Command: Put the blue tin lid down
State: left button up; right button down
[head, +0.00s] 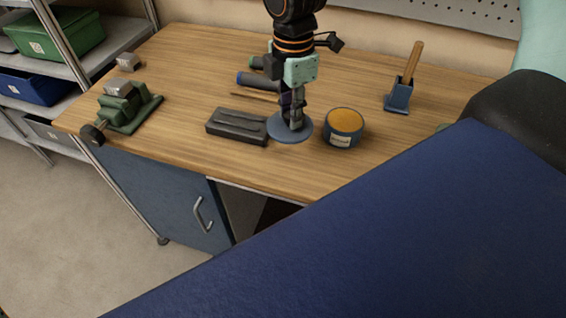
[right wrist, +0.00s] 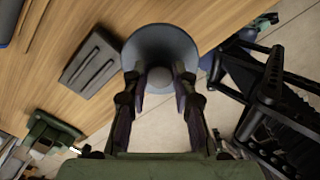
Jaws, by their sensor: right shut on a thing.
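The blue tin lid (head: 277,129) is a flat grey-blue disc with a central knob, seen over the front half of the workbench. My right gripper (head: 291,120) points down and is shut on the lid's knob. The right wrist view shows the lid (right wrist: 150,40) with the fingers (right wrist: 160,76) on both sides of its knob. The lid looks about level; I cannot tell whether it touches the bench. My left gripper is not in view.
A dark grey case (head: 237,126) lies close left of the lid. A blue holder with a wooden handle (head: 413,62) stands at right, a green vise (head: 125,107) at left. Bench wood (head: 250,170) is bare in front.

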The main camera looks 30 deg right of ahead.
jog(key=shift+s, duration=0.1)
jog(key=f, duration=0.6)
jog(key=shift+w+d+f+b, duration=0.2)
jog(key=shift+w+d+b, duration=0.05)
jog(key=shift+d+b, duration=0.15)
jog(key=shift+a+f, duration=0.15)
jog(key=shift+a, duration=0.05)
jog(key=shift+s+f, duration=0.1)
jog(key=shift+f, duration=0.2)
jog(key=shift+s+d+f, duration=0.1)
jog(key=shift+s+f, duration=0.05)
jog(key=shift+f, duration=0.4)
jog(key=shift+s+f, duration=0.15)
jog(key=shift+f, duration=0.4)
jog(key=shift+d+f, duration=0.1)
jog(key=shift+f, duration=0.25)
jog(key=shift+w, duration=0.2)
jog(key=shift+w+f, duration=0.1)
jog(key=shift+w, duration=0.1)
jog(key=shift+s+a, duration=0.1)
jog(key=shift+a, duration=0.1)
